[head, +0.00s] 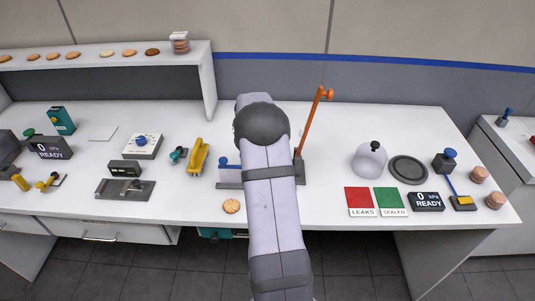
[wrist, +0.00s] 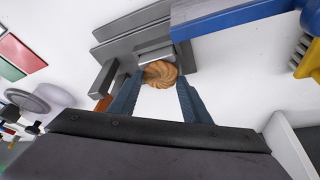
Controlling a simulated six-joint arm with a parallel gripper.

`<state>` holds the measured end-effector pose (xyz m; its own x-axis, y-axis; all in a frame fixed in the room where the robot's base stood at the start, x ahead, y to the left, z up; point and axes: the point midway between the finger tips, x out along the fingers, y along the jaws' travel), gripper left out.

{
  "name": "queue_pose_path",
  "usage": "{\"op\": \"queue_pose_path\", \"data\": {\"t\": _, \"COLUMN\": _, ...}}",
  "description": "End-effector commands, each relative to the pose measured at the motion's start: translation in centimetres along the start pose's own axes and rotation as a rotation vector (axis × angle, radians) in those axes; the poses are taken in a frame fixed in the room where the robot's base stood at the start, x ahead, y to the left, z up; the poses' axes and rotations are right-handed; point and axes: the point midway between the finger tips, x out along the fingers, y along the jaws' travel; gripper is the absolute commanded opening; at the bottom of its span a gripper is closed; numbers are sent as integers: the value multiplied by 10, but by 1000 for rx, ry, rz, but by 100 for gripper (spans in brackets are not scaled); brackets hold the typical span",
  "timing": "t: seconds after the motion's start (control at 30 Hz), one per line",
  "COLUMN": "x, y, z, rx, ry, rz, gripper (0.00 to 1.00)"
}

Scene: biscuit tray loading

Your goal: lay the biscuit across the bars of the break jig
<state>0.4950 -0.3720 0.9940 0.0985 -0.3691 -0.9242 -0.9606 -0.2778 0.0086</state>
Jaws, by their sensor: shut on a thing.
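My gripper (wrist: 158,85) shows in the wrist view, its two dark fingers shut on a round, golden swirled biscuit (wrist: 160,74). In the head view my arm hides the gripper and this biscuit. The break jig (head: 229,186) is largely behind my arm, with a blue bar at left and an orange lever (head: 314,120) rising at right. In the wrist view the grey metal of the jig (wrist: 118,45) lies right by the biscuit, whose upper edge overlaps a grey block. I cannot tell whether they touch. Another biscuit (head: 231,206) lies on the bench left of my arm.
To the right are the red card (head: 360,201), green card (head: 391,201), clear dome (head: 369,162) and dark round plate (head: 408,169). The bench between jig and dome is clear.

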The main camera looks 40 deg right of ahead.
Motion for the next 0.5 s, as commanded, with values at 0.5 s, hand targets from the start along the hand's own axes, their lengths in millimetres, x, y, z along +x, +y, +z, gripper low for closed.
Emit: {"op": "queue_pose_path", "data": {"t": 0.5, "x": 2, "y": 0, "z": 1, "rx": 0, "ry": 0, "rz": 0, "gripper": 62}}
